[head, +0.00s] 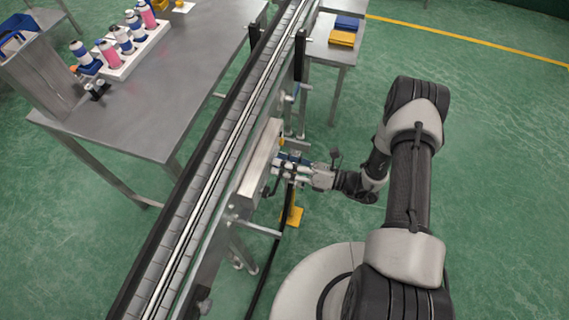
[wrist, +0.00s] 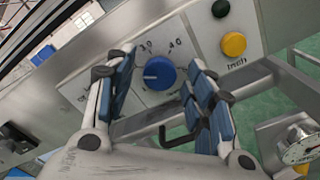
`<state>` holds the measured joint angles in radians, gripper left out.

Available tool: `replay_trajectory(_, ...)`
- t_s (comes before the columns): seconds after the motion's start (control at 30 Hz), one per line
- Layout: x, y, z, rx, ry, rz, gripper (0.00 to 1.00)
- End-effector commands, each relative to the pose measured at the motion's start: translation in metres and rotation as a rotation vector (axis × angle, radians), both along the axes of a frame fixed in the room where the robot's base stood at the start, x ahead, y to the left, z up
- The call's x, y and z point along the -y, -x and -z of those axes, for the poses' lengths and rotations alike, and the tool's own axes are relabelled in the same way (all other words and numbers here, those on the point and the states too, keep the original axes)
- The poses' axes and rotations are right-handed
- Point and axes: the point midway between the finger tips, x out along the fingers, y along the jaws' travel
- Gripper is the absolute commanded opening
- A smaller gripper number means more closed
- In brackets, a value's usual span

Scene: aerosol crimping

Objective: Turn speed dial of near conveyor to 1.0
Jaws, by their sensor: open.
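The speed dial (wrist: 160,73) is a round blue knob on the light control panel of the near conveyor (head: 215,150), with printed numbers around it in the wrist view. A pale mark shows on the knob's left side. My gripper (wrist: 163,78) is open, with its blue-padded fingers on the left and right of the knob. A gap shows on both sides; I cannot tell how deep the fingertips reach. In the head view my gripper (head: 279,168) is at the side of the conveyor's control box (head: 260,160), and the knob is hidden there.
A yellow button (wrist: 233,44) and a dark green button (wrist: 221,8) sit right of the dial. A round gauge (wrist: 300,147) is at lower right. A steel table (head: 140,110) with a white tray of bottles (head: 133,52) stands across the conveyor. The floor at right is clear.

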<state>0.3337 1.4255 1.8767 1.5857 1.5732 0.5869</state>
Motion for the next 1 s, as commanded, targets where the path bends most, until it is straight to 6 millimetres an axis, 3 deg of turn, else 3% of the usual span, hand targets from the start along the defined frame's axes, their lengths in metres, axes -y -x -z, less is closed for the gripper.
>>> replay_trajectory(0.1,0.0003,0.0,-0.0001,0.0,0.0,0.0,0.48)
replay_trajectory(0.73,0.0004,0.0002,0.0001,0.0,0.0,0.0,0.07)
replay_trajectory(1.0,0.0004,0.0002,0.0002,0.019,0.006,-0.001,0.05)
